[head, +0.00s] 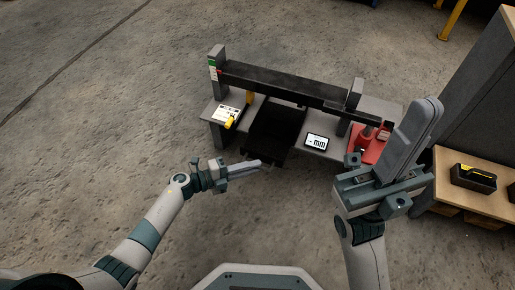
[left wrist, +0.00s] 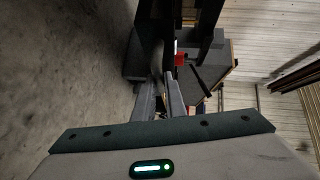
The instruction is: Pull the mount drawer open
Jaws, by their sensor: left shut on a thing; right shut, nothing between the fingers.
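The mount drawer (head: 277,128) is the dark, flat slab in the middle of the grey bench, under the black crossbeam, and its front end reaches out past the bench's front edge. My left gripper (head: 258,163) is at the drawer's front end, shut on the drawer's handle, which is mostly hidden by the fingers. In the left wrist view its two fingers (left wrist: 163,82) come close together beside the dark bench parts. My right gripper (head: 432,108) is shut and empty, raised at the right, close to the camera and apart from the drawer.
The black crossbeam (head: 285,85) spans the bench between grey posts. A white card with a yellow part (head: 228,116) lies left, a small "mm" display (head: 317,142) and a red stand (head: 367,148) right. A wooden-topped cabinet (head: 450,190) bears a black case (head: 474,178). The floor before the bench is clear.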

